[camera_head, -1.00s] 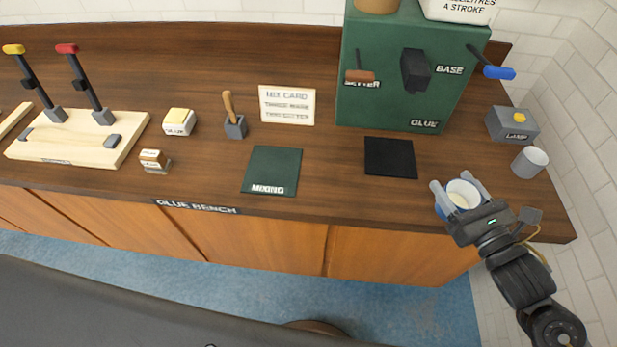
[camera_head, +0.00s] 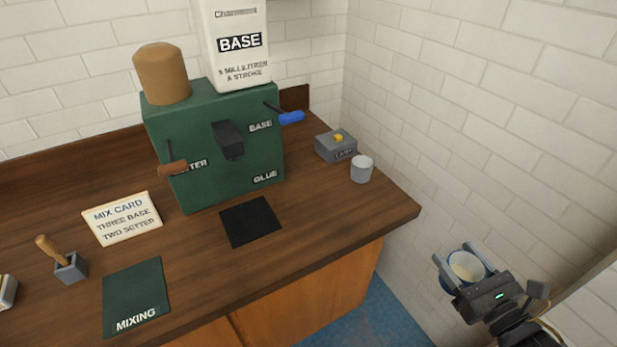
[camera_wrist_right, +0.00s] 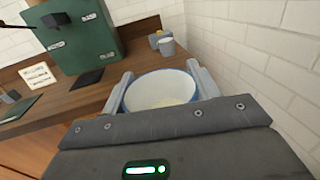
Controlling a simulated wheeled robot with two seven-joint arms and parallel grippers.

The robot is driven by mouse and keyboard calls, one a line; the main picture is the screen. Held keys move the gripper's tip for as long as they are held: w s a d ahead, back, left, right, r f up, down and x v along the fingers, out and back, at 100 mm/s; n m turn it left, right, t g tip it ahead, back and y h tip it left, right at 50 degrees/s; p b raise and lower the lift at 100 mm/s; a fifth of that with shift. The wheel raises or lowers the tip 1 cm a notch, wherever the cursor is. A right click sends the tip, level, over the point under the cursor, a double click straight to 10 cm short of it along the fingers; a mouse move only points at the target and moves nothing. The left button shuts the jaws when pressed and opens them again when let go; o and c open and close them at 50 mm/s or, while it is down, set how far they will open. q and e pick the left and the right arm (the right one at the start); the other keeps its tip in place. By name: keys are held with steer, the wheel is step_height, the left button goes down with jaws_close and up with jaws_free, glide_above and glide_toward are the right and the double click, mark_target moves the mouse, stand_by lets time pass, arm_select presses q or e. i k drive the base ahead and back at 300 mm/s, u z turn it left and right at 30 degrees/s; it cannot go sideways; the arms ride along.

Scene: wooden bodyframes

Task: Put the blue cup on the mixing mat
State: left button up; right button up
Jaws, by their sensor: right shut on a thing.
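The blue cup (camera_head: 467,266) is white inside with a blue rim and holds something pale yellow. My right gripper (camera_head: 462,262) is shut on it, a finger on each side. It is held upright or nearly so, off the bench beyond its right end, in front of the tiled wall. In the right wrist view the cup (camera_wrist_right: 160,92) sits between the fingers. The green mixing mat (camera_head: 137,290) lies flat on the bench at the lower left, bare, well left of the gripper. My left gripper is not in view.
A green glue dispenser (camera_head: 235,150) with levers stands at the back. A black mat (camera_head: 250,222) lies before it. A white cup (camera_head: 361,170) and a grey lamp box (camera_head: 335,147) stand near the right end.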

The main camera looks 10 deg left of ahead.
mark_target(133, 289)
steer(key=z, duration=1.15)
steer(key=k, duration=1.55)
steer(key=u, duration=2.2)
steer(key=i, duration=1)
